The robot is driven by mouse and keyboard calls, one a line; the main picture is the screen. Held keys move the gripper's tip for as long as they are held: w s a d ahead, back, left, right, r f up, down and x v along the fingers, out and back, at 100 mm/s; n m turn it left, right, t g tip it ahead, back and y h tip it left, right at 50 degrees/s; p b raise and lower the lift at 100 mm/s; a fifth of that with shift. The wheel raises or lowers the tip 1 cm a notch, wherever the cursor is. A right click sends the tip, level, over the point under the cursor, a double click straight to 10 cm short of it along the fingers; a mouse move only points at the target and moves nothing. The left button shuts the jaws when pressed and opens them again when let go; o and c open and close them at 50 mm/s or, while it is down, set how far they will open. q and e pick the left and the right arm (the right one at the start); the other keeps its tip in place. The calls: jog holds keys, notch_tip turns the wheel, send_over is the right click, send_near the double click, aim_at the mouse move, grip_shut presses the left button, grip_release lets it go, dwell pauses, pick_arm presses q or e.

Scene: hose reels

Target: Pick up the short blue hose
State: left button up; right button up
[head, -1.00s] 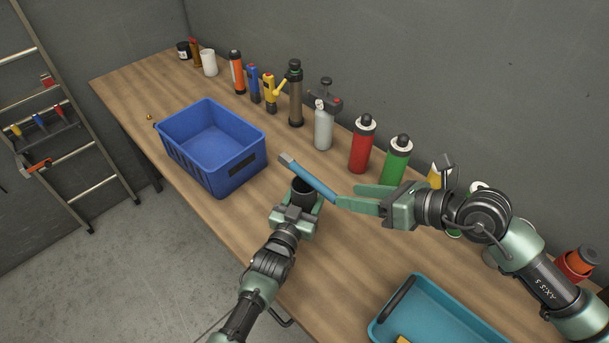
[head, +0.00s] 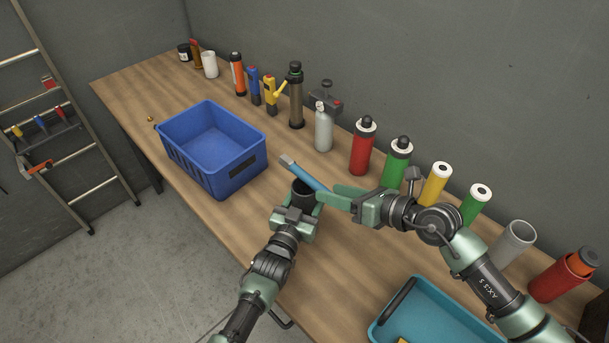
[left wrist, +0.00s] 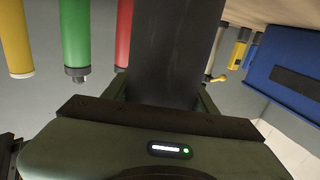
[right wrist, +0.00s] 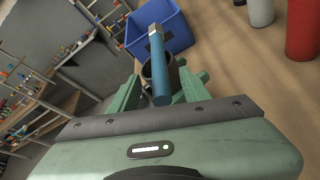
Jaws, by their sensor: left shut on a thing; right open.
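The short blue hose (head: 308,178), with a grey end, stands tilted in a dark cup (head: 302,193). My left gripper (head: 297,208) is shut on this cup, which fills the middle of the left wrist view as a dark cylinder (left wrist: 180,50). My right gripper (head: 326,196) is open, with its fingers reaching to the hose's lower part beside the cup. In the right wrist view the hose (right wrist: 159,75) rises between the two green fingers, with the cup (right wrist: 168,70) behind it. Whether a finger touches the hose, I cannot tell.
A blue crate (head: 250,165) stands left of the cup on the wooden bench. A teal tray (head: 425,290) lies at the front right. A grey bottle (head: 323,130), a red cylinder (head: 362,150) and several others line the wall side. Bench between crate and tray is mostly clear.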

aim_at(308, 179)
jog(key=x, duration=0.2)
jog(key=shift+w+a+f, duration=0.1)
jog(key=shift+w+a, duration=0.05)
jog(key=shift+a, duration=0.05)
jog(key=shift+d, duration=0.1)
grip_shut()
